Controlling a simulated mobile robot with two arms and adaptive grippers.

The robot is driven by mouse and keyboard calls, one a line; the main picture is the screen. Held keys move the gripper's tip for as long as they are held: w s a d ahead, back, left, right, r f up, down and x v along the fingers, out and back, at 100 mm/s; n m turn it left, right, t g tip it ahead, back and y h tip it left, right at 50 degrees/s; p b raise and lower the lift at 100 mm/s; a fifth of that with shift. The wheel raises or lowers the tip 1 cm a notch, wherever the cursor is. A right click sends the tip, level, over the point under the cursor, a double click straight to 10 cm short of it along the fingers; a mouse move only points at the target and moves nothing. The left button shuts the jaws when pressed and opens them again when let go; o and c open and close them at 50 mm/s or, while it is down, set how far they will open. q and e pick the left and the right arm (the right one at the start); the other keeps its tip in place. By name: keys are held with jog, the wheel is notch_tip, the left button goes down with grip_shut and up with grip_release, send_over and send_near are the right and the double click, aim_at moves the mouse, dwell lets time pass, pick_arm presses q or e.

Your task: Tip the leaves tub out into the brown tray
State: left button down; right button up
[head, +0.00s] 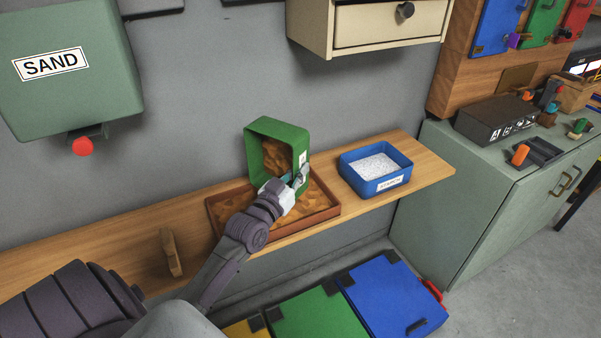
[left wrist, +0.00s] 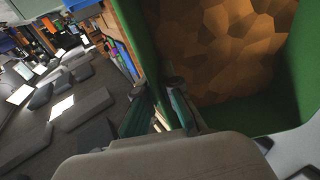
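The green leaves tub (head: 280,128) is tipped on its side over the brown tray, its mouth facing the front. Brown leaves (head: 277,158) show inside it, and also in the left wrist view (left wrist: 225,45). My left gripper (head: 298,178) is shut on the tub's wall near the rim, one finger each side of it in the left wrist view (left wrist: 162,102). The brown tray (head: 320,217) lies on the wooden shelf below, with brown leaves in it; the tub and my arm hide part of it. My right gripper is out of view.
A blue tub (head: 378,187) of white material stands on the shelf (head: 425,165) to the right. A wooden block (head: 171,252) is at the left. A green SAND dispenser (head: 70,75) and a cream drawer unit (head: 385,30) hang above. Coloured bins (head: 390,298) stand below.

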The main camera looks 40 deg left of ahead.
pick_arm(q)
jog(key=shift+s+t+b, duration=1.05)
jog(key=shift+t+b, duration=0.25)
jog(key=shift+b, duration=1.45)
jog(key=shift+s+r+b, duration=0.15)
jog(key=shift+s+b, duration=0.05)
jog(key=shift+b, duration=0.3)
jog(key=shift+s+t, duration=0.1)
jog(key=shift+t, duration=0.2)
jog(key=shift+r, duration=0.1)
notch_tip(320, 180, up, 5)
jog(key=p, duration=0.4)
jog(key=shift+p, duration=0.35)
